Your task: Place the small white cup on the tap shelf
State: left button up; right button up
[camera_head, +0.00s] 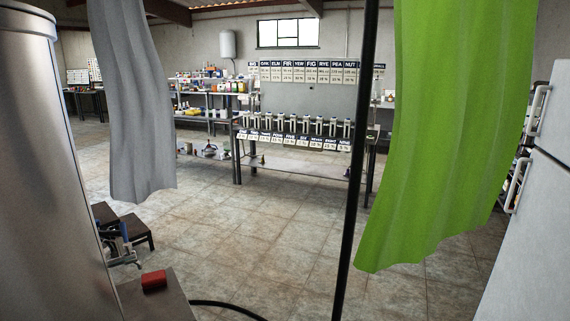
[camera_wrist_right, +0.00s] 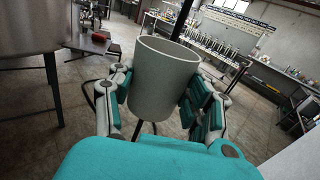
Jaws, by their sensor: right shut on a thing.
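A white cup (camera_wrist_right: 163,75) fills the middle of the right wrist view. It is upright or slightly tilted, with its open rim toward the camera, and looks empty as far as I can see. My right gripper (camera_wrist_right: 162,98) is shut on it, with teal-padded fingers on both sides. In the head view a small tap with a blue part (camera_head: 124,240) is low beside the steel tank (camera_head: 55,170). A small grey ledge (camera_head: 150,305) with a red block (camera_head: 154,281) stands near it. I cannot tell which surface is the tap shelf. Neither gripper shows in the head view.
A grey curtain (camera_head: 138,110) and a green curtain (camera_head: 430,130) hang in front, with a black pole (camera_head: 355,160) between. A dark step (camera_head: 133,229) stands by the tank. A white fridge (camera_head: 540,200) is at right. The tiled floor (camera_head: 255,230) is open.

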jog(key=m+h, duration=0.1)
jog(key=w+m+t+h, duration=0.1)
jog(key=h, duration=0.1)
jog(key=shift+r, duration=0.4)
jog(key=shift+w+d+r+m+t+h, duration=0.1)
jog(key=shift+w+r+m+t+h, duration=0.1)
jog(key=shift+m+h, duration=0.45)
jog(key=shift+w+d+r+m+t+h, duration=0.1)
jog(key=shift+r+m+h, duration=0.2)
jog(key=shift+h, duration=0.65)
jog(key=shift+w+r+m+t+h, duration=0.1)
jog(key=shift+w+m+h, duration=0.05)
jog(key=shift+m+h, duration=0.55)
jog(key=shift+d, duration=0.1)
